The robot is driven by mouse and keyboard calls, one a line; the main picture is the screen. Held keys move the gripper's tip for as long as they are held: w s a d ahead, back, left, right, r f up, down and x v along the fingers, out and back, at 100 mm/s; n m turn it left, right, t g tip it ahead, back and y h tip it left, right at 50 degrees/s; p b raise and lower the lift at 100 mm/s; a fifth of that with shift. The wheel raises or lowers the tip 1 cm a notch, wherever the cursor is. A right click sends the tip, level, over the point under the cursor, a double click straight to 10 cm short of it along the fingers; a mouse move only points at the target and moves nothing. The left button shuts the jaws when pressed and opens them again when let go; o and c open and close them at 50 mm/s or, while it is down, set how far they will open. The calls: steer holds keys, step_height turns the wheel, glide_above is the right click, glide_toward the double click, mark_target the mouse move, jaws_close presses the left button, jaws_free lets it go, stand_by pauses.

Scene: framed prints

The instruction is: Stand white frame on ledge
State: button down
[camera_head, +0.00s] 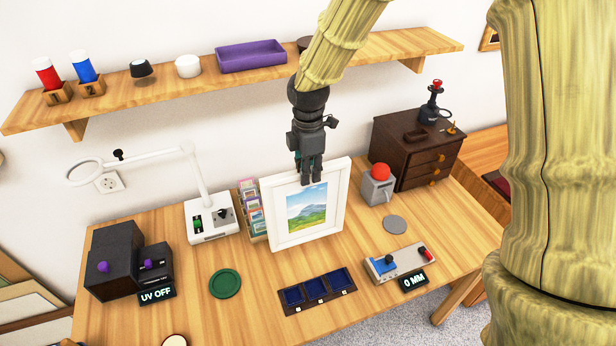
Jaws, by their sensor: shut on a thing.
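The white frame (276,231) holds a landscape print with a mountain and green field. It is upright, tilted slightly, over the middle of the wooden desk. My gripper (311,178) is at its top edge, pointing down, shut on the frame's upper rim. I cannot tell whether the frame's bottom edge touches the desk. The wooden ledge (355,53) runs along the wall above and behind the frame. It carries red and blue cylinders (84,67) in wooden blocks, a dark-topped pot (141,69), a white pot (188,66) and a purple tray (251,55).
A card rack (250,212) and white lamp base (211,219) stand left of the frame. A red-domed device (379,182) and brown drawer cabinet (412,153) stand right. A dark tray (316,291) and green disc (225,284) lie in front. The ledge right of the purple tray is partly hidden by my arm.

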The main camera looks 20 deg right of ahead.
steer(key=shift+f+p, duration=0.65)
steer(key=shift+f, duration=0.85)
steer(key=c, duration=1.3)
jaws_free()
steer(key=shift+f, duration=0.1)
